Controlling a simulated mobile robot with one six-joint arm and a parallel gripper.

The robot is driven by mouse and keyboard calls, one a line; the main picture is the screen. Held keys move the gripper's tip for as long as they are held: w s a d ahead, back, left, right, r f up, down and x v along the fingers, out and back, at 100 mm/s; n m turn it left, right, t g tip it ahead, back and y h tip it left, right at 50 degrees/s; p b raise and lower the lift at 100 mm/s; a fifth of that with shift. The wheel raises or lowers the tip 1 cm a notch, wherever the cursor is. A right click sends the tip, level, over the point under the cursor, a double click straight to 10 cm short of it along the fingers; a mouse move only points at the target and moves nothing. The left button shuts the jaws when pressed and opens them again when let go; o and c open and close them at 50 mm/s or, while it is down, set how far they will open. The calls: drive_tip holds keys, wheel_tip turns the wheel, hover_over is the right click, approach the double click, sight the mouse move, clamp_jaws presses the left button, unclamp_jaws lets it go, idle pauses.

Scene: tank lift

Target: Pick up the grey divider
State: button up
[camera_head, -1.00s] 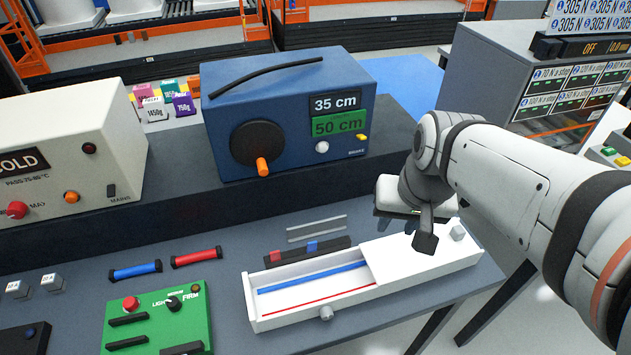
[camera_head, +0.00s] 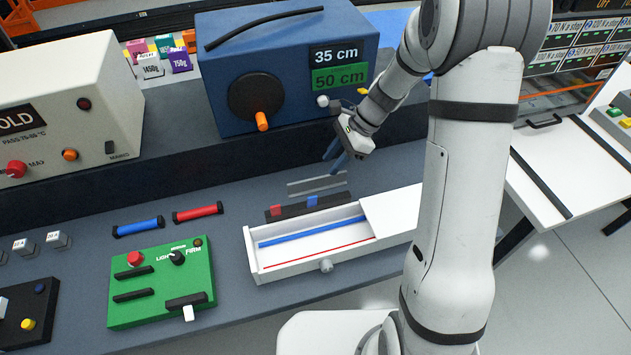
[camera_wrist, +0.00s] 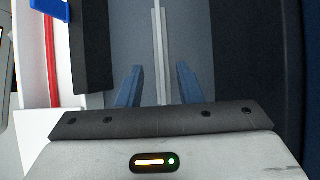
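The grey divider (camera_head: 317,185) is a thin, light grey strip lying on the dark table behind the white tank. It also shows in the wrist view (camera_wrist: 161,45), running lengthwise between the lines of my two fingers. My gripper (camera_head: 337,161) is above the table near the divider's right end, pointing down. In the wrist view my gripper (camera_wrist: 158,88) has its blue fingers spread apart on either side of the strip, with nothing held. Whether the fingertips are level with the divider cannot be told.
The white tank (camera_head: 253,254) stands just in front, with a black rack (camera_head: 330,202) holding red and blue pieces behind it. The blue winch box (camera_head: 220,90) rises behind the divider on a dark step. Blue (camera_head: 138,227) and red (camera_head: 198,213) rods lie to the left.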

sight(319, 178)
drive_tip(key=p+x, duration=0.1)
drive_tip(key=x, duration=0.6)
drive_tip(key=shift+s+a+f+p, duration=0.15)
drive_tip(key=shift+a+f+p, duration=0.1)
drive_tip(key=shift+p, duration=0.05)
drive_tip(key=shift+c, duration=0.4)
clamp_jaws()
